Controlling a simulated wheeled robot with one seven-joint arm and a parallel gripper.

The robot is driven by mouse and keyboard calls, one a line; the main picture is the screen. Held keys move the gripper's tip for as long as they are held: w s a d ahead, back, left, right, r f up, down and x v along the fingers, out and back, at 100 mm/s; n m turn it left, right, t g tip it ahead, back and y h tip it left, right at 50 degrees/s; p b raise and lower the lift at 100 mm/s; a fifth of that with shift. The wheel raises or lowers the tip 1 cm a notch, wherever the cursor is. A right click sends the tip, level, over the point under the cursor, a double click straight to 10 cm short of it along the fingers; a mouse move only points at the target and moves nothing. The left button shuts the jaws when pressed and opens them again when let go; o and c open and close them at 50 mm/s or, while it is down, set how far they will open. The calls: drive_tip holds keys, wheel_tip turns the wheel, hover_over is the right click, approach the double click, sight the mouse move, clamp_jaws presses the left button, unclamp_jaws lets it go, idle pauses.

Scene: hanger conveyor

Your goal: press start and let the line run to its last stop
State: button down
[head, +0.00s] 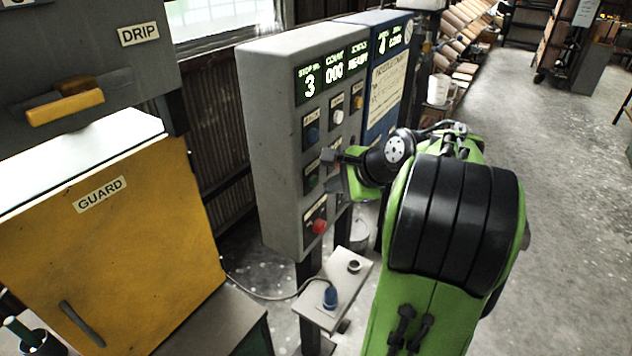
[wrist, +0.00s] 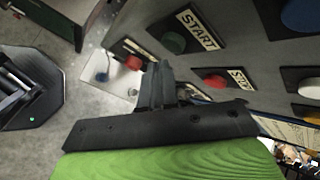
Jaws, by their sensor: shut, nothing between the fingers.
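The grey control panel (head: 262,110) stands in the middle of the head view. Its green display (head: 333,73) reads 3 and 000; the status word is too blurred to read. The green start button (head: 311,181) is on the panel's face, and in the wrist view the green button (wrist: 173,42) sits beside the START label. The red stop button (wrist: 215,80) is to its right there, with a STOP label. My gripper (wrist: 157,68) is shut and empty, in front of the panel near the start button, apparently not touching it. The stop button is hidden by my arm in the head view.
A red knob (head: 319,227) is low on the panel. A blue panel (head: 385,75) adjoins on the right. A yellow guard box (head: 150,240) and a grey DRIP box (head: 90,70) stand left. A small shelf (head: 318,312) with a cable is below. Open floor lies right.

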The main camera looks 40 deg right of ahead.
drive_tip(key=shift+w+a+p, duration=0.15)
drive_tip(key=shift+w+p, duration=0.25)
drive_tip(key=shift+w, duration=0.05)
